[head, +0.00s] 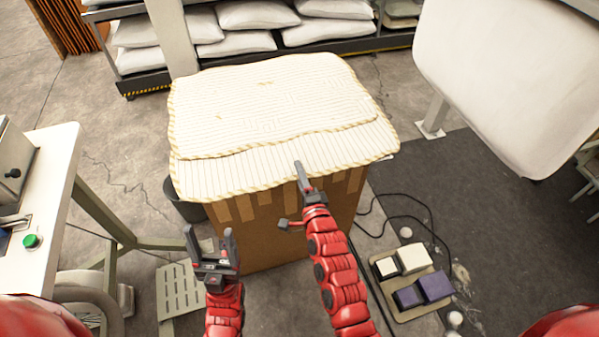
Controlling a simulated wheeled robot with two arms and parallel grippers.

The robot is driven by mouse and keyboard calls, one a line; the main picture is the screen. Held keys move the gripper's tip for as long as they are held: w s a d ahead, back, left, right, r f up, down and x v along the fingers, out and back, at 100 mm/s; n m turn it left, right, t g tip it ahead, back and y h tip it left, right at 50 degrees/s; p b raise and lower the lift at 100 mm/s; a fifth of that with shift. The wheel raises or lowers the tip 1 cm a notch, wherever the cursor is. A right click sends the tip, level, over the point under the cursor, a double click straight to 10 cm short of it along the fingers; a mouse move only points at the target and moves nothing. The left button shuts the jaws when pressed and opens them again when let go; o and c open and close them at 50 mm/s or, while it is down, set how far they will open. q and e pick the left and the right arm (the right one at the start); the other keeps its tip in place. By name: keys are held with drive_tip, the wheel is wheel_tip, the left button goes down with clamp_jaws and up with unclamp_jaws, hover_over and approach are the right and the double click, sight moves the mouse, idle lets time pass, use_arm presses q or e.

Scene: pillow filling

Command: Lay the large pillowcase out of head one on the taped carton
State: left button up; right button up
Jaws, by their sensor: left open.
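The large pillowcase (270,105), cream and finely striped with a twisted cord edge, lies spread over the top of the brown taped carton (265,240). Its near edge hangs slightly past the carton's front, and a layered fold line crosses its near part. My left gripper (208,232) is open and empty, in front of the carton's lower left. My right gripper (291,195) is at the near edge of the pillowcase. One finger overlaps the cloth and the other stands apart below it, so it looks open. Whether it touches the cloth is unclear.
A large white padded body (510,75) stands at the upper right. A bench (50,175) with a green button is at the left. A pedal board (410,310) and cables lie on the floor at right. A shelf with white pillows (260,15) stands behind.

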drive_tip(key=o, duration=0.8)
drive_tip(key=shift+o, duration=0.2)
drive_tip(key=b+v, duration=0.1)
drive_tip(key=v, duration=0.8)
